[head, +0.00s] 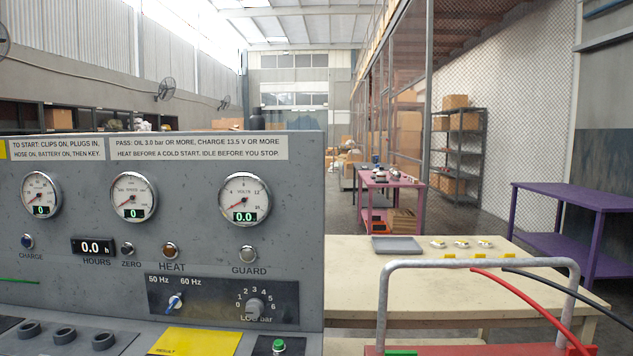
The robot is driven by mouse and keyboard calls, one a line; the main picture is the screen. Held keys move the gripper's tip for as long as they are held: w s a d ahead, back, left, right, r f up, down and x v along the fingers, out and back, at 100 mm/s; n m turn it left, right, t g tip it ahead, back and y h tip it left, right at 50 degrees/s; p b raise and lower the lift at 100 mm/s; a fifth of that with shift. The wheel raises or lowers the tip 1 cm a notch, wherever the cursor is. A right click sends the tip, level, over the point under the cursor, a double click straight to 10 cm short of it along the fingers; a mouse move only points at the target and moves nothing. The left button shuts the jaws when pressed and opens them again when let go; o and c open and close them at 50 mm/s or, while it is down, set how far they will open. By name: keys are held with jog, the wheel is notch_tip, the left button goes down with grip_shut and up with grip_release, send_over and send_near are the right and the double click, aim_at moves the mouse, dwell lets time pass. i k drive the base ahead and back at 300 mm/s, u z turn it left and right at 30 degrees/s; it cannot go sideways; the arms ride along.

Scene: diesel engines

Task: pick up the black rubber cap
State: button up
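I cannot pick out the black rubber cap with certainty. Three dark round pieces, the left one (28,329), the middle one (64,335) and the right one (103,340), stand in a row on the console's lower ledge at bottom left. I cannot tell whether they are caps or sockets. A dark rounded shape (256,121) shows just above the panel's top edge, too small to identify. My gripper is not in view.
A grey gauge panel (210,235) fills the left. A cream table (470,297) at right bears a grey tray (397,246) and several small white-and-yellow pieces. A metal hoop (480,263) with red and black cables stands in front. A purple table (575,200) stands far right.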

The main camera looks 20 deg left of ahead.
aim_at(256, 121)
jog(key=z, duration=2.2)
jog(key=k, duration=1.65)
jog(key=u, duration=2.9)
jog(key=i, duration=0.15)
jog(key=z, duration=0.25)
